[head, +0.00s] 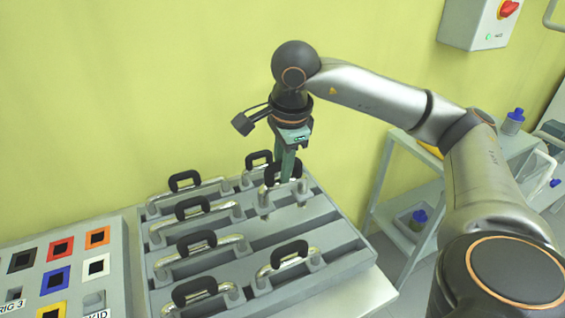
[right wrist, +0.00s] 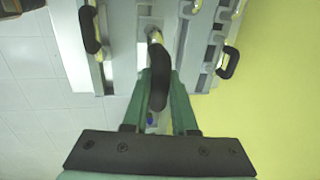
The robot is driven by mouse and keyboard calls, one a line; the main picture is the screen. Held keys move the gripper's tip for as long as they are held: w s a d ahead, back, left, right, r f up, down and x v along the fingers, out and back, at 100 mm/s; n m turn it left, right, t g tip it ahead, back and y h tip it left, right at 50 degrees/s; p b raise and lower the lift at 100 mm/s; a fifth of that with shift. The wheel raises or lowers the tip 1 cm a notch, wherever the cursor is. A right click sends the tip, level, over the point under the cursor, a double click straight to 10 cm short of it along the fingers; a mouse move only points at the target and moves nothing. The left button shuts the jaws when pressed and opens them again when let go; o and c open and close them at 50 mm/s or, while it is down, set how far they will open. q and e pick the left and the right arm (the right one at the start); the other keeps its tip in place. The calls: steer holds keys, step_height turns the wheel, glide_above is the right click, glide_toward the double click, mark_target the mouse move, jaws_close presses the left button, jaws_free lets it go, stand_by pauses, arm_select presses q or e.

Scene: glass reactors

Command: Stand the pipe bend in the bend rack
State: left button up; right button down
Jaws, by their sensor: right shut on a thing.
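The pipe bend (head: 266,197) is a silver tube with a black handle, which also shows in the right wrist view (right wrist: 159,88). My right gripper (head: 285,172) is shut on the handle from above, a teal finger on each side. The bend's silver legs point down at the right part of the bend rack (head: 322,212), a grey tray with long slots. I cannot tell whether the leg ends sit in the rack or hang just above it. The fingers partly hide the handle. My left gripper is not in view.
Several other bends with black handles, such as one at the front right (head: 283,262), stand in the rack around the held one. A grey panel with coloured squares (head: 62,275) lies left of the rack. A shelf unit (head: 385,195) stands to the right, and a yellow wall behind.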

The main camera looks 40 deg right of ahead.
steer(key=shift+f+b, duration=0.9)
steer(key=shift+f, duration=0.5)
steer(key=shift+f+b, duration=0.55)
steer(key=shift+f, duration=0.2)
steer(key=shift+f+b, duration=0.8)
steer(key=shift+f, duration=0.2)
arm_select(q)
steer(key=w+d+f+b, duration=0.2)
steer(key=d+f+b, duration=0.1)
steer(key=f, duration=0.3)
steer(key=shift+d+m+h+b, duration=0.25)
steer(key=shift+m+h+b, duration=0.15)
steer(key=shift+b, duration=0.35)
arm_select(e)
steer(key=shift+f, duration=2.6)
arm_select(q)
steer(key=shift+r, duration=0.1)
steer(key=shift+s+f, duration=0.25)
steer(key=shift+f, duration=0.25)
arm_select(e)
steer(key=shift+f, duration=0.3)
